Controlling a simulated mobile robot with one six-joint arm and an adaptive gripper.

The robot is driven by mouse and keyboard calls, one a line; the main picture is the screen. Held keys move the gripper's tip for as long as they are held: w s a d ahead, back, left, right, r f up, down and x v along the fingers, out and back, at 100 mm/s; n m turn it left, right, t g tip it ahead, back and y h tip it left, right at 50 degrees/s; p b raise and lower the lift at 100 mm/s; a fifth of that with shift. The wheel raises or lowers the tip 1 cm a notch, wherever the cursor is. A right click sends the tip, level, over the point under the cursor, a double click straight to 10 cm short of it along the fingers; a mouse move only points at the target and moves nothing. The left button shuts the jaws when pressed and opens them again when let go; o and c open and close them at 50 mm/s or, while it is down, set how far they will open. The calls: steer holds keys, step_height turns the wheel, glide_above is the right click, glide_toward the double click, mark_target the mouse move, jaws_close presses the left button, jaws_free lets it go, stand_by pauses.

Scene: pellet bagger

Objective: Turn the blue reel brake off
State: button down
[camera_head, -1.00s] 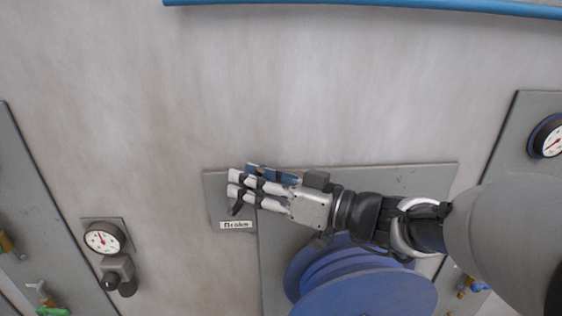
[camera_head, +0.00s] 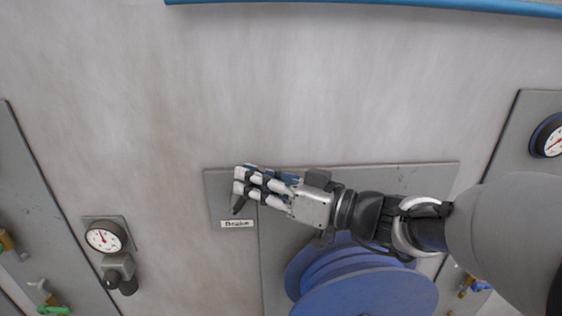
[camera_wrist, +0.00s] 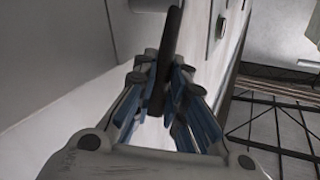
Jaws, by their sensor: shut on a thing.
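The blue reel (camera_head: 368,292) stands at the bottom, right of centre, in the head view, in front of a grey panel. A white label reading roughly "Brake" (camera_head: 237,224) is on the grey plate left of it. A dark brake lever (camera_head: 238,206) shows its end just above the label; my fingers hide the rest. My gripper (camera_head: 246,184) is shut on the lever. In the wrist view the lever (camera_wrist: 165,60) runs as a dark bar between the blue-padded fingers (camera_wrist: 162,105). The lever's pivot is hidden.
A gauge (camera_head: 105,237) with a grey knob unit below it is to the left. Another gauge (camera_head: 548,136) is at the right edge. A blue pipe (camera_head: 370,5) crosses the top. The wall above my gripper is bare.

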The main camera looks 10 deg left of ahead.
steer(key=shift+a, duration=0.1)
steer(key=h+b, duration=0.1)
steer(key=a+n+h+b, duration=0.1)
steer(key=a+r+h+b, duration=0.1)
steer(key=shift+s+a+n+g, duration=0.15)
steer(key=shift+s+n+g, duration=0.15)
steer(key=shift+s+n, duration=0.1)
steer(key=shift+s+a+r+n+h, duration=0.15)
steer(key=shift+a+n+h, duration=0.15)
steer(key=shift+a+h, duration=0.45)
steer(key=a+h+p, duration=0.1)
steer(key=h+p, duration=0.1)
steer(key=a+f+n+h+p, duration=0.1)
steer(key=h+p, duration=0.1)
steer(key=p, duration=0.1)
steer(key=a+n+h+p, duration=0.1)
steer(key=a+h+p, duration=0.1)
steer(key=p, duration=0.1)
steer(key=shift+s+f, duration=0.2)
steer(key=shift+s, duration=0.2)
steer(key=shift+d+f, duration=0.1)
steer(key=c, duration=1.7)
jaws_free()
steer(key=shift+o, duration=0.5)
